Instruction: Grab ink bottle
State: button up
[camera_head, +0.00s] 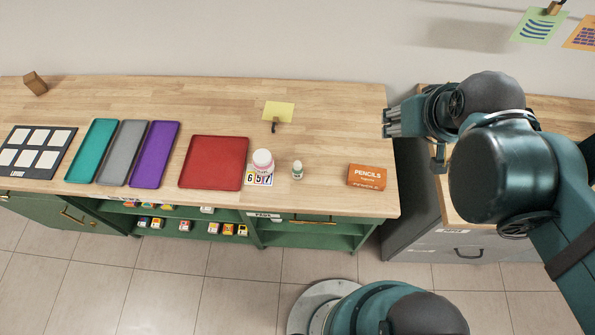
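Two bottles stand upright near the front edge of the wooden bench. One is a small pale bottle with a whitish cap and a greenish body (297,171). The other is a larger bottle with a white cap and a pinkish body (263,160), on or just behind a number card. I cannot read a label that tells which one is the ink bottle. My gripper (386,123) is at the bench's right end, to the right of both bottles and apart from them. Its fingers point left, and their gap is too small to make out. Nothing shows held in it.
An orange pencils box (367,176) lies right of the small bottle. A red tray (213,163), purple tray (155,154), grey tray (122,153) and teal tray (92,151) lie left. A yellow note (278,112) stands behind. The bench between note and pencils box is clear.

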jog(key=w+a+f+n+g+b, duration=0.35)
jog(key=w+a+f+n, duration=0.25)
jog(key=a+f+n, duration=0.5)
jog(key=n+g+b, duration=0.3)
jog(key=n, duration=0.5)
send_near(299, 163)
notch_tip(299, 163, down, 7)
jog(key=shift+w, duration=0.2)
jog(key=shift+s+a+f+n, duration=0.1)
jog(key=shift+a+f+n, duration=0.1)
jog(key=shift+f+n, duration=0.2)
jog(key=shift+f, duration=1.25)
jog(key=shift+f, duration=0.15)
jog(key=shift+f+b, duration=0.65)
jog(key=shift+f, duration=1.8)
